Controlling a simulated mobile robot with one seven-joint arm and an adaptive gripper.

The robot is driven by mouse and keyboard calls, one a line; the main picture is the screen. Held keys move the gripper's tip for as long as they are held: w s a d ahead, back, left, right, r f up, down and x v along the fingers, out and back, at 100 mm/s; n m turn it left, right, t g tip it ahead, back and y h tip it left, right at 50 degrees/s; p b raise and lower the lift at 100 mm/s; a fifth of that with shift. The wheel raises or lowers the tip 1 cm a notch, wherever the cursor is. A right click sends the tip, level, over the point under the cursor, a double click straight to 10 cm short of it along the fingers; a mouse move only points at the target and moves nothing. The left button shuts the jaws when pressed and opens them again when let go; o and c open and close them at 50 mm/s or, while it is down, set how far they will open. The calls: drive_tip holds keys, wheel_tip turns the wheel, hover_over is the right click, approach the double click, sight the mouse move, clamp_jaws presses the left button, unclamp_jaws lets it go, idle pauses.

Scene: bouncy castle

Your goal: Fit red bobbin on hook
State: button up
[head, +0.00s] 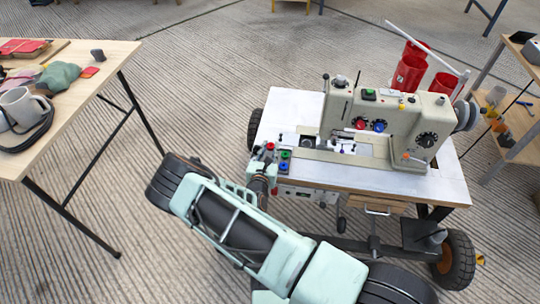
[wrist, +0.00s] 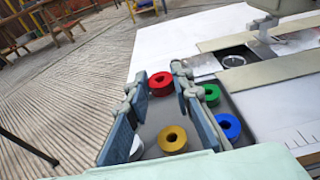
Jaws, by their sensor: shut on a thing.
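The red bobbin (wrist: 160,84) is between the fingertips of my gripper (wrist: 157,88) in the wrist view. The gripper is shut on it, over or in the grey tray (wrist: 150,122); I cannot tell if it is lifted. In the head view the red bobbin (head: 270,146) shows at the end of my arm, at the table's left edge. A round metal ring in a dark opening of the sewing machine bed, which looks like the hook (wrist: 234,61), lies to the right of the tray. It is small in the head view (head: 308,142).
A gold bobbin (wrist: 172,138) lies in the tray nearer the wrist camera. Green (wrist: 211,94) and blue (wrist: 228,126) bobbins are right of the right finger. A white one (wrist: 136,148) is partly hidden. The sewing machine (head: 385,125) stands above the bed. White tabletop (head: 290,106) is clear behind.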

sight(270, 154)
drive_tip(key=shift+w+f+b, duration=0.15)
drive_tip(key=shift+f+b, duration=0.15)
drive_tip(key=shift+f, duration=0.6)
drive_tip(key=shift+w+f+b, duration=0.1)
drive_tip(key=shift+f+b, duration=0.15)
drive_tip(key=shift+f, duration=0.65)
drive_tip(key=shift+f, duration=0.25)
drive_tip(key=o, duration=0.9)
drive_tip(key=shift+s+f, duration=0.1)
drive_tip(key=shift+f, duration=0.05)
drive_tip(key=shift+o, duration=0.2)
drive_tip(key=shift+s+r, duration=0.1)
drive_tip(key=shift+r, duration=0.3)
drive_tip(key=p+v, duration=0.3)
drive_tip(key=v, duration=0.8)
drive_tip(key=shift+s, duration=0.3)
drive_tip(key=shift+a+r, duration=0.1)
drive_tip(key=shift+r, duration=0.05)
